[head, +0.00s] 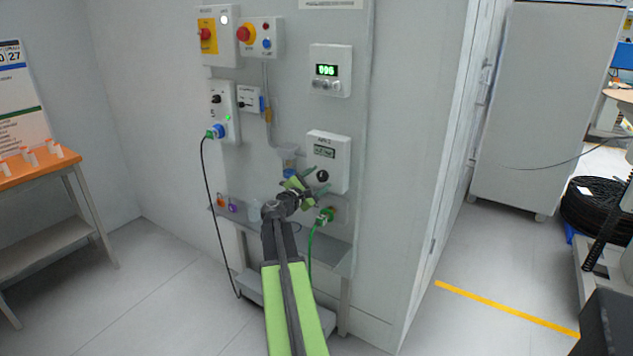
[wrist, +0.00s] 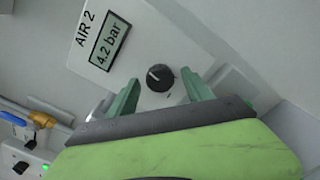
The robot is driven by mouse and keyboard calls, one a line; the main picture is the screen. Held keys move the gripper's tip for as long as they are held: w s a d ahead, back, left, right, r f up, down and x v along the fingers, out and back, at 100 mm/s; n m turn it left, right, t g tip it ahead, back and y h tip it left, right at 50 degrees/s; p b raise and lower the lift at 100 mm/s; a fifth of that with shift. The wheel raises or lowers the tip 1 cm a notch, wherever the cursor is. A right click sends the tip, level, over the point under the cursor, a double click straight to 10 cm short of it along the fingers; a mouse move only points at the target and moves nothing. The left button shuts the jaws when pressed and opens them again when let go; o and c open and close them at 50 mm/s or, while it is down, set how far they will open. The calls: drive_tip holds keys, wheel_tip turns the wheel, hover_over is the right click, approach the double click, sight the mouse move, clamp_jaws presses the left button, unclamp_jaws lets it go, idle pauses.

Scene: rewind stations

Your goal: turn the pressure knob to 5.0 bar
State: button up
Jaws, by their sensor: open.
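The pressure knob (wrist: 159,78) is a black round dial with a white pointer line, on a white box labelled AIR 2 (wrist: 150,30). The box's display (wrist: 108,40) reads 4.2 bar. In the head view the knob (head: 322,176) sits low on the AIR 2 box (head: 341,158), under its display (head: 325,151). My gripper (wrist: 160,95) is open, with one green finger on each side of the knob in the wrist view. I cannot tell whether the fingers touch it. In the head view my gripper (head: 311,181) is at the front of the box.
Above is a box with a green display (head: 327,70). A white switch box (head: 222,111) with a blue and green plug is to the left. A narrow shelf (head: 335,252) with small bottles runs below. A green hose (head: 311,250) hangs under the AIR 2 box.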

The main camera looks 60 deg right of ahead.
clamp_jaws()
drive_tip(key=shift+a, duration=0.2)
drive_tip(key=shift+d, duration=0.1)
drive_tip(key=shift+m, duration=0.4)
drive_tip(key=shift+d+r+m, duration=0.1)
drive_tip(key=shift+m, duration=2.4)
